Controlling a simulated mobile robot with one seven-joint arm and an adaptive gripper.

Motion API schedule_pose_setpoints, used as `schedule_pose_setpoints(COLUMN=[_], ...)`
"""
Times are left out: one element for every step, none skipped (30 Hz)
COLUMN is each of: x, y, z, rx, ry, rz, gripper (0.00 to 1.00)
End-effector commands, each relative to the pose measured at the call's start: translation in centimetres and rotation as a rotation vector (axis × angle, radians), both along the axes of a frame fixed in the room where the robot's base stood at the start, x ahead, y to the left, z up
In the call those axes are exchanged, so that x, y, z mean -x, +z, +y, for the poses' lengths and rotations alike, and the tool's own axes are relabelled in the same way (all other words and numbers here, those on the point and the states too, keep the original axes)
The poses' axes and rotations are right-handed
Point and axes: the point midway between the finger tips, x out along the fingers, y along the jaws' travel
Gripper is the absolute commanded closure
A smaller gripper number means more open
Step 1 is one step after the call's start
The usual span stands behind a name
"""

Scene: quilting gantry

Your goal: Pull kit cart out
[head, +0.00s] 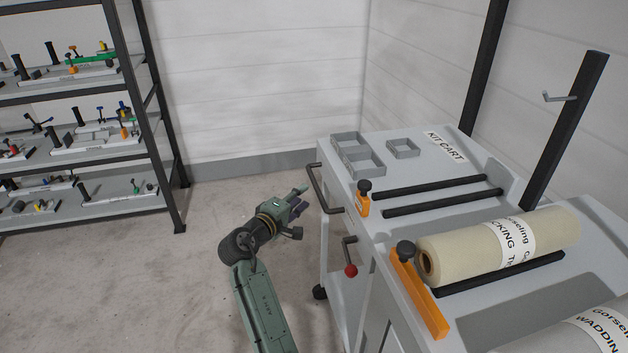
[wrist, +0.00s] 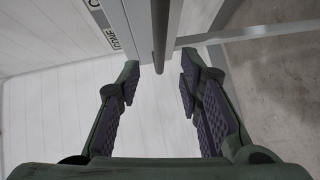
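The kit cart (head: 415,168) stands right of centre in the head view, a pale grey cart with a "KIT CART" label on its top. A dark bar handle (head: 317,182) sticks out from its left end. My gripper (head: 303,198) is just left of this handle, pointing at it. In the wrist view my gripper (wrist: 159,74) is open, with a finger on each side. A dark bar (wrist: 160,35), apparently the handle, shows between and ahead of the fingertips. Neither finger visibly touches it.
Grey bins (head: 358,154), orange clamps (head: 363,198) and a fabric roll (head: 500,246) are on the right. A dark post (head: 566,130) rises behind. A loaded shelf rack (head: 160,120) stands left. The floor between is clear.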

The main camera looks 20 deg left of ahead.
Motion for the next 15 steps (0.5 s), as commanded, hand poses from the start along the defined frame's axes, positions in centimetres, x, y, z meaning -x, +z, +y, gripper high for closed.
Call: schedule_pose_setpoints(x=[-1.0, -1.5, -2.3, -2.9, -3.5, -4.2, -4.8, -5.3, -6.0, -6.4, -6.8, -7.3, -7.6, -7.9, -8.2], y=[0.1, 0.1, 0.0, 0.0, -0.2, -0.3, -0.3, -0.4, -0.5, -0.6, -0.7, -0.7, -0.9, -0.9, -1.0], z=[-0.3, -0.4, -0.5, -0.6, -0.7, -0.9, -0.9, -1.0, -1.1, -1.2, -1.2, -1.3, -1.4, -1.4, -1.5], rx=[0.000, 0.000, -0.001, -0.001, 0.000, -0.001, -0.002, -0.001, -0.001, -0.002, -0.002, -0.003, -0.002, -0.002, -0.003], ry=[-0.003, -0.003, -0.002, -0.002, -0.002, -0.002, 0.000, -0.001, 0.000, 0.000, 0.000, 0.001, 0.001, 0.001, 0.001], rz=[0.001, 0.002, 0.001, 0.001, 0.002, 0.002, 0.001, 0.001, 0.001, 0.002, 0.001, -0.001, 0.000, 0.000, 0.000], gripper=[0.67, 0.67, 0.67, 0.67, 0.67, 0.67, 0.67, 0.67, 0.67, 0.67, 0.67, 0.67, 0.67, 0.67, 0.67])
